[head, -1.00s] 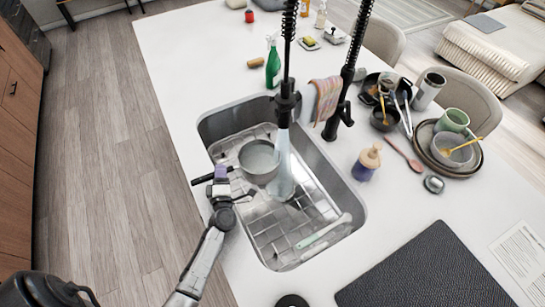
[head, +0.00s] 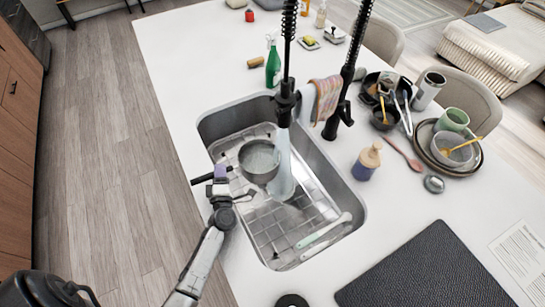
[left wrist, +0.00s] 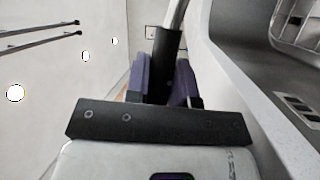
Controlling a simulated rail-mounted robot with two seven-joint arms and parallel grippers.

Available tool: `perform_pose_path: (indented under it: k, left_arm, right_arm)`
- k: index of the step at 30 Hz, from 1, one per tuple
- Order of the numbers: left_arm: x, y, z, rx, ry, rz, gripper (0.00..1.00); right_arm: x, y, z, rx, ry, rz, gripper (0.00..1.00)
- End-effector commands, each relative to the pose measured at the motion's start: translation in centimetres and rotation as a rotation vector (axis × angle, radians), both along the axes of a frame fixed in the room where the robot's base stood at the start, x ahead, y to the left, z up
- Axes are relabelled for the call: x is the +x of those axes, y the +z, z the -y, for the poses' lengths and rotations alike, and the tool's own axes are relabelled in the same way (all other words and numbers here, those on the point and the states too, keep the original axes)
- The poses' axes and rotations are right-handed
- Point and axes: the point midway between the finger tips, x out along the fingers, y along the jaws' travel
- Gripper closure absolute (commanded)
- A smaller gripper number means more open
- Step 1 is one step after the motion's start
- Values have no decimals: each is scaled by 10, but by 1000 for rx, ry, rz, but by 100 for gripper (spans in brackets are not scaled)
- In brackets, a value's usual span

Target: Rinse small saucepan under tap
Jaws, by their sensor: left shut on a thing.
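The small saucepan (head: 259,162) is a grey metal pan with a dark handle, held over the left part of the sink (head: 355,212). My left gripper (head: 221,175) is shut on its handle, which also shows between the purple finger pads in the left wrist view (left wrist: 164,72). The black spring-neck tap (head: 284,102) hangs above the sink. Its pale stream of water (head: 283,165) falls at the pan's right edge. I cannot tell how much water lies in the pan. My right gripper is not in view.
A pale-handled brush (head: 323,232) lies on the sink's wire rack. A soap bottle (head: 366,163), a red spoon (head: 403,155) and stacked dishes (head: 440,165) stand on the counter to the right. A dark mat (head: 425,275) lies at the front right.

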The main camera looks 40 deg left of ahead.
Motion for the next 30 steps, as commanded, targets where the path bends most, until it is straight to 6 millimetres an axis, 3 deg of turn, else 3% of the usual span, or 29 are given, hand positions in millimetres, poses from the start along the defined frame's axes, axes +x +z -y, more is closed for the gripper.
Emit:
perform_pose_path:
  k: [14, 30]
  left_arm:
    - [-2, 5, -2, 0, 1, 5, 100]
    - [-30, 33, -18, 1, 1, 3, 100]
  right_arm:
    - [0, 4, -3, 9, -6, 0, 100]
    - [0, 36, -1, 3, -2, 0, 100]
